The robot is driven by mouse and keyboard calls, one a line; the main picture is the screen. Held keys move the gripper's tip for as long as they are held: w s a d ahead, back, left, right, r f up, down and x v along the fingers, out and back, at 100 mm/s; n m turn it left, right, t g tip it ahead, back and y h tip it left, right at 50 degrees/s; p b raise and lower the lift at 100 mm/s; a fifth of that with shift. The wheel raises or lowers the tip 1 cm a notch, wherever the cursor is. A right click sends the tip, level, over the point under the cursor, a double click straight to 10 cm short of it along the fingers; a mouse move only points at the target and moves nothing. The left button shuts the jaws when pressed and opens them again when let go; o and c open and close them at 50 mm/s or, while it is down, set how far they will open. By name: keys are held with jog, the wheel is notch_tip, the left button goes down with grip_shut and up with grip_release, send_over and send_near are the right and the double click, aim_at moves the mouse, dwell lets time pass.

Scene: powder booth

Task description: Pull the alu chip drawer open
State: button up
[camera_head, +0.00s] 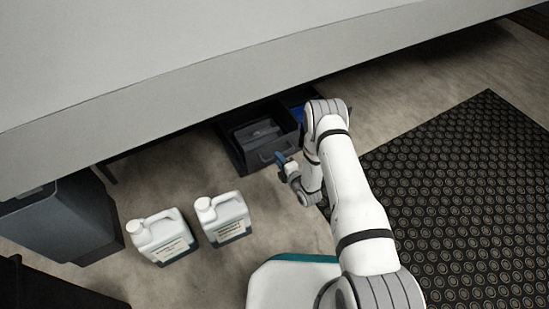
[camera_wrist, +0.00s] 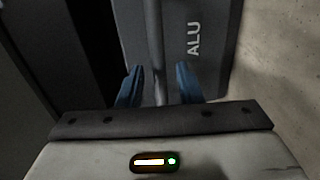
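The alu chip drawer is a dark grey box (camera_head: 238,150) under the bench in the head view; its inside shows from above, with grey contents. In the wrist view its front (camera_wrist: 206,70) carries the white letters ALU, and its bar handle (camera_wrist: 154,30) runs down the picture. My gripper (camera_head: 281,159) is at the drawer's front, by the handle. In the wrist view my gripper (camera_wrist: 159,84) has its two blue fingers apart, one on each side of the handle bar, with a narrow gap visible on both sides. The fingertips' depth along the bar is hard to tell.
A blue bin (camera_head: 298,103) sits right of the drawer, partly behind my arm. Two white jugs (camera_head: 161,238) (camera_head: 224,218) stand on the floor at left, near a dark grey cabinet (camera_head: 62,220). A black mat (camera_head: 460,200) lies at right. The bench (camera_head: 200,75) overhangs the drawer.

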aim_at(275, 157)
jog(key=shift+a+b+x, duration=0.2)
jog(key=shift+b+x, duration=0.25)
jog(key=shift+x, duration=1.2)
jog(key=shift+s+r, duration=0.1)
jog(key=shift+c, duration=0.3)
grip_shut()
